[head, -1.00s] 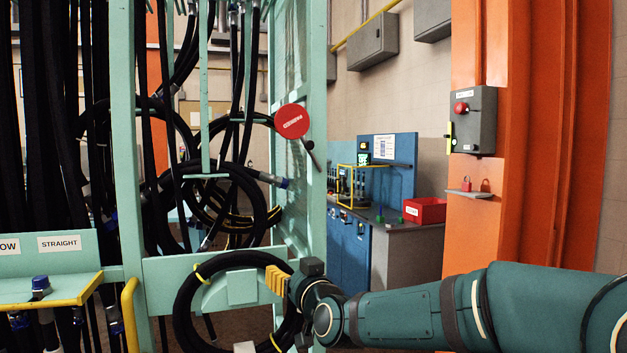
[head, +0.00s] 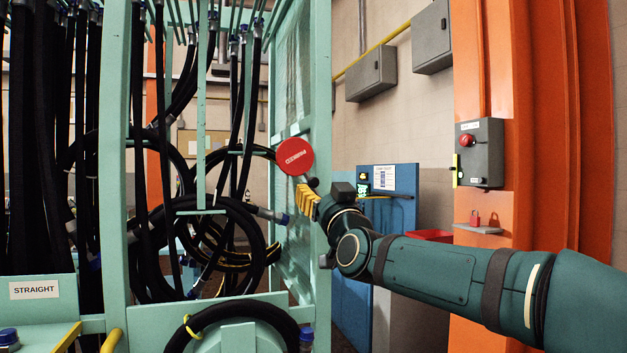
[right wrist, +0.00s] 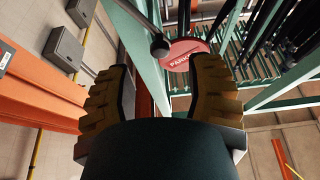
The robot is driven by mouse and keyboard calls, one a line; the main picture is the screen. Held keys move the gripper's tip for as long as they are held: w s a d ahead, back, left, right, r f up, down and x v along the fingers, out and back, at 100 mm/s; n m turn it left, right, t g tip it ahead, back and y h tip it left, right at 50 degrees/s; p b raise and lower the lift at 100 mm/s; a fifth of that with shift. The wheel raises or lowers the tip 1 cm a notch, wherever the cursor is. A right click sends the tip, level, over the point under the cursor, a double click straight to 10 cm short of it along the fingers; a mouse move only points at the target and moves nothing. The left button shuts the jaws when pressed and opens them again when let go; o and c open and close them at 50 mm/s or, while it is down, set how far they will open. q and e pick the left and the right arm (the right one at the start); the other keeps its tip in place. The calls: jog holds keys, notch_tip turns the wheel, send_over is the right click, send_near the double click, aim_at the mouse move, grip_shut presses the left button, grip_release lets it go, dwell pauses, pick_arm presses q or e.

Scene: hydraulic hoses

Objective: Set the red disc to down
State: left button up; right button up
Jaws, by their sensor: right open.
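The red disc (head: 295,156) with white lettering is on the right post of the green hose rack. A short dark lever with a black knob (head: 313,182) shows at its lower right edge. My right gripper (head: 306,194), with yellow ribbed fingers, is just below the disc and close to the knob. In the right wrist view the fingers are spread apart and empty. The knob (right wrist: 160,46) and the disc (right wrist: 183,52) appear beyond the gap between the fingertips. Part of the lever may be hidden by the fingers in the head view. My left gripper is not in view.
The green rack post (head: 312,250) stands close beside my right gripper. Black hoses (head: 235,215) hang and coil inside the rack to the left. A blue-backed bench (head: 400,210) and an orange column (head: 535,120) with a grey switch box (head: 480,152) are to the right.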

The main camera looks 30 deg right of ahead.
aim_at(314, 182)
jog(key=x, duration=0.5)
jog(key=shift+w+r+p, duration=0.1)
jog(key=shift+w+p, duration=0.25)
jog(key=shift+p, duration=0.05)
grip_shut()
